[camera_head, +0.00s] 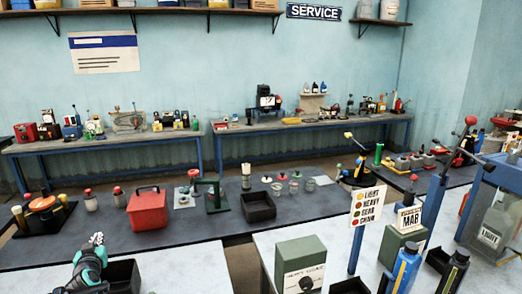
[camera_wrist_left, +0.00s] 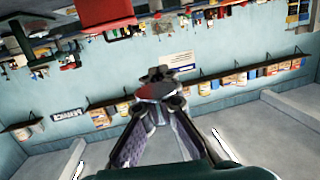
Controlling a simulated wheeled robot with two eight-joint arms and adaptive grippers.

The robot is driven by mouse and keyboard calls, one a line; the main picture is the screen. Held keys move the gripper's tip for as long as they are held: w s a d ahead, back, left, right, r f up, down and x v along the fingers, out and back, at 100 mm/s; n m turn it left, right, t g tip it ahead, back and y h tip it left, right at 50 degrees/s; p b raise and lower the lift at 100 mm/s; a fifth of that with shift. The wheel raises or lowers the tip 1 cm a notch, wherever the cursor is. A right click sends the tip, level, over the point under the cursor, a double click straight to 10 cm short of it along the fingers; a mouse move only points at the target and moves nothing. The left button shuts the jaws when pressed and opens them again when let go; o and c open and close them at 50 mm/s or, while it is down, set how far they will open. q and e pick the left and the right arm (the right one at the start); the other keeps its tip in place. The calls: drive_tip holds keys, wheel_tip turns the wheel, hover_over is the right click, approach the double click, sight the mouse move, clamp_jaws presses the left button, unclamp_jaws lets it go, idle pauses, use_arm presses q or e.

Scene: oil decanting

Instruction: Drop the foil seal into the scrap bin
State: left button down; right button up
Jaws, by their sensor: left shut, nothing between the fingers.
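In the left wrist view, which is upside down, the fingers (camera_wrist_left: 158,90) meet near the middle, with a dull red round patch at the tips that I cannot identify. A black open bin (camera_head: 123,276) stands just right of my left gripper, partly hidden by it; I cannot tell whether it is the scrap bin. My right gripper is not in view.
A red box (camera_head: 147,209) stands on the dark bench behind my left gripper, near another black open box (camera_head: 258,206). A green-grey box (camera_head: 300,264) and a signpost (camera_head: 367,206) stand on the right light bench. The dark bench has free room left of centre.

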use_arm(q)
wheel_tip(320, 180, down, 4)
drive_tip(key=shift+r+b, duration=0.2)
drive_tip(key=shift+b, duration=0.7)
drive_tip(key=c, duration=2.3)
unclamp_jaws()
drive_tip(key=o, duration=0.7)
drive_tip(key=shift+c, duration=0.2)
drive_tip(key=v, duration=1.2)
drive_tip(key=shift+r, duration=0.1)
